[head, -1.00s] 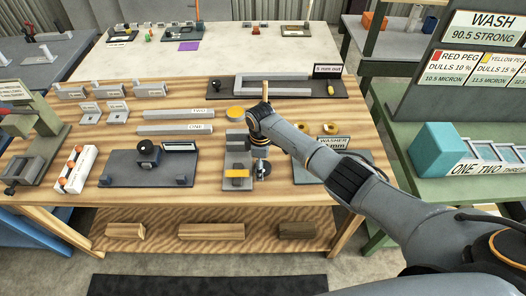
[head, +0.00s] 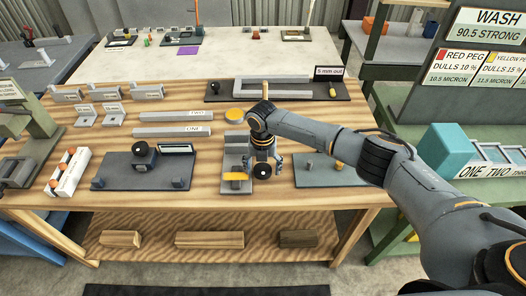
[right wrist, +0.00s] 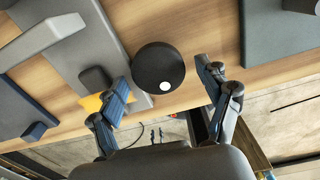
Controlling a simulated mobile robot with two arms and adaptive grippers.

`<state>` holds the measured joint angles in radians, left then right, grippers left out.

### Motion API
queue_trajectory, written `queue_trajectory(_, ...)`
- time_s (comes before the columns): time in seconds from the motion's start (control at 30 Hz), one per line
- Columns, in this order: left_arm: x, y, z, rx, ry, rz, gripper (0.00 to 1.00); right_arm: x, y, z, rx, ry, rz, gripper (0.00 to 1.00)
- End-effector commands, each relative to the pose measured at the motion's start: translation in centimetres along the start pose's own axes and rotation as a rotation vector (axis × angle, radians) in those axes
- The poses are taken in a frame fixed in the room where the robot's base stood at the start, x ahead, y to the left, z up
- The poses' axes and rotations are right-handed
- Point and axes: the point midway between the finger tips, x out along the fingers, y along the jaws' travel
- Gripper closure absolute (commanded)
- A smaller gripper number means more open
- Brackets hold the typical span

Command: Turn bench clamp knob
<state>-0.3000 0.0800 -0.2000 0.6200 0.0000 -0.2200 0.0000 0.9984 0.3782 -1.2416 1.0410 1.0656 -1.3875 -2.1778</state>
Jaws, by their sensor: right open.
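The bench clamp is a grey block fixture (head: 235,146) with a yellow piece (head: 234,177) on the wooden bench. Its round black knob (head: 263,171) is on the clamp's right side. In the right wrist view the knob (right wrist: 158,66) is a black disc with a white dot near its lower edge. My right gripper (head: 264,160) is above the knob, fingers pointing down. In the right wrist view its open, empty fingers (right wrist: 163,80) lie left and right of the knob, with gaps on both sides. My left gripper is out of view.
A dark plate with a black knob (head: 139,149) lies to the left and another dark plate (head: 315,181) to the right. Grey bars (head: 172,132) and a yellow disc (head: 234,116) lie behind. Bare wood lies in front of the clamp.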

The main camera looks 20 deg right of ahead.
Motion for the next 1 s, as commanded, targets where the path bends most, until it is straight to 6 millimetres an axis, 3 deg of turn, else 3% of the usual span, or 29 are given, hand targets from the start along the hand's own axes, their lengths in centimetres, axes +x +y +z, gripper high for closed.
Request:
queue_trajectory(0.2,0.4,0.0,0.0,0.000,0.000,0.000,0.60,-0.1,-0.3,0.2,-0.330,-0.003,-0.003,0.23)
queue_trajectory(0.6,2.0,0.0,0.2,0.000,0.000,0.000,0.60,-7.1,-0.1,0.1,-0.326,-0.002,0.001,0.23)
queue_trajectory(0.8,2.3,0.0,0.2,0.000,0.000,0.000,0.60,-8.7,-0.1,0.1,-0.326,-0.001,0.001,0.23)
queue_trajectory(1.0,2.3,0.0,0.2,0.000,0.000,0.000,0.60,-9.0,-0.1,0.0,-0.326,0.000,0.001,0.23)
